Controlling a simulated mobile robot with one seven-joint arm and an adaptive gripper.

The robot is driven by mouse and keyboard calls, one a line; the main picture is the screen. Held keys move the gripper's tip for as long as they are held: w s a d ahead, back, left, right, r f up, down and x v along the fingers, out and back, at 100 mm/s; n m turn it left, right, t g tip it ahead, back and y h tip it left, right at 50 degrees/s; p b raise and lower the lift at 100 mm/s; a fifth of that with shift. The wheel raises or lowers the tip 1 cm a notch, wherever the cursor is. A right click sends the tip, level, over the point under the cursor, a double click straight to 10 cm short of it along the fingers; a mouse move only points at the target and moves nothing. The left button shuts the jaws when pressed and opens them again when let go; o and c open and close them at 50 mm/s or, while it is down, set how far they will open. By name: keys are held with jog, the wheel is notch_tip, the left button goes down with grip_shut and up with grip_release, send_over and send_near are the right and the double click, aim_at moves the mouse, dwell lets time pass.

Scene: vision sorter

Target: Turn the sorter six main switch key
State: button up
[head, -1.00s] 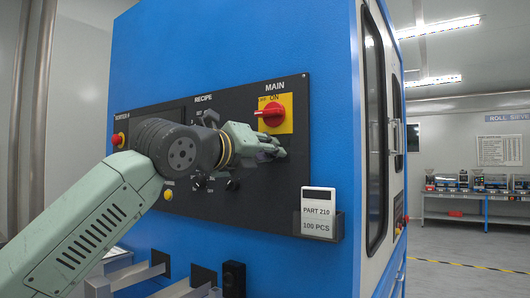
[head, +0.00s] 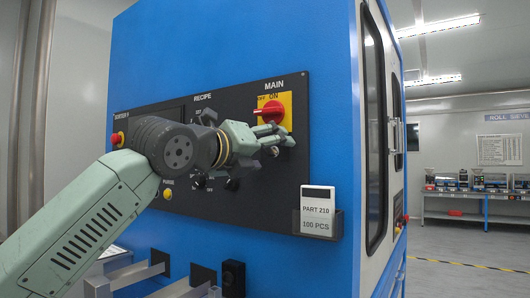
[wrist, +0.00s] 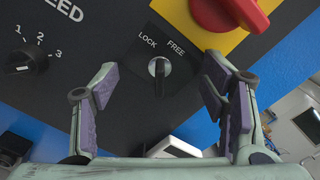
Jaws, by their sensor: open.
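The main switch handle (wrist: 230,14) is close above the right finger. A speed dial (wrist: 24,58) lies to the left. A card holder (head: 318,222) sticks out at the panel's lower right. A red button (head: 117,138) is at the panel's left. The blue cabinet's edge (head: 352,150) is just right.

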jog(key=b+v, duration=0.1)
jog(key=v, duration=0.6)
jog(key=shift+s+b, duration=0.2)
jog(key=shift+b, duration=0.15)
jog(key=shift+a, duration=0.15)
